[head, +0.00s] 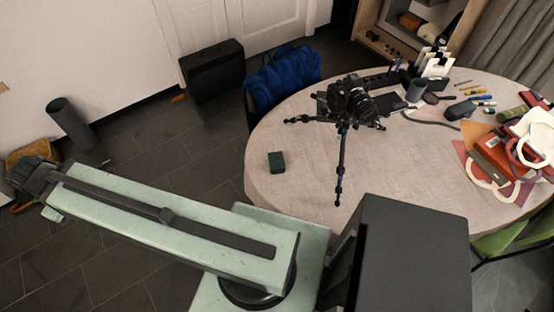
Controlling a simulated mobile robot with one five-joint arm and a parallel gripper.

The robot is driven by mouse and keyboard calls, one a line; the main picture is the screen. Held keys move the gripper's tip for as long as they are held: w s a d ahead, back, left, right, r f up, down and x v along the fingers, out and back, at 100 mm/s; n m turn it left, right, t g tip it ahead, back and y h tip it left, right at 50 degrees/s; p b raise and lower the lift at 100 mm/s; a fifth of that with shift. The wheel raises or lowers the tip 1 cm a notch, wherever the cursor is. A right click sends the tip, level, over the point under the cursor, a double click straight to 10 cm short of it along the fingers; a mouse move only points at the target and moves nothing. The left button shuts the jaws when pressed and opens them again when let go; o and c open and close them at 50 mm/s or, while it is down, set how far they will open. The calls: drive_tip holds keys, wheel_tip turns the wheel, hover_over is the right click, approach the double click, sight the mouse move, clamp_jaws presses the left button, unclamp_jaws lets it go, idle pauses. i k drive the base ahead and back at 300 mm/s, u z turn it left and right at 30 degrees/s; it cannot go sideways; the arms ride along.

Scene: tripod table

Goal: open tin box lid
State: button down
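A small dark green box (276,162), the only thing in view that looks like the tin box, stands on the left part of the round table (295,185), near its edge. It looks closed, but it is too small to make out a lid seam or catch. My gripper (28,176) is at the far left end of my arm, out over the floor and well apart from the box. Its fingers are too dark and small to tell whether they are open.
A tripod with a black camera (350,100) stands right of the box, its legs spread on the cloth. A blue-draped chair (283,75) is behind; a dark cylinder (72,123) stands left.

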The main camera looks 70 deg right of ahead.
sight(276, 160)
drive_tip(key=z, duration=2)
drive_tip(key=k, duration=1.6)
drive_tip(key=u, duration=0.95)
drive_tip(key=i, duration=1)
drive_tip(key=z, duration=0.1)
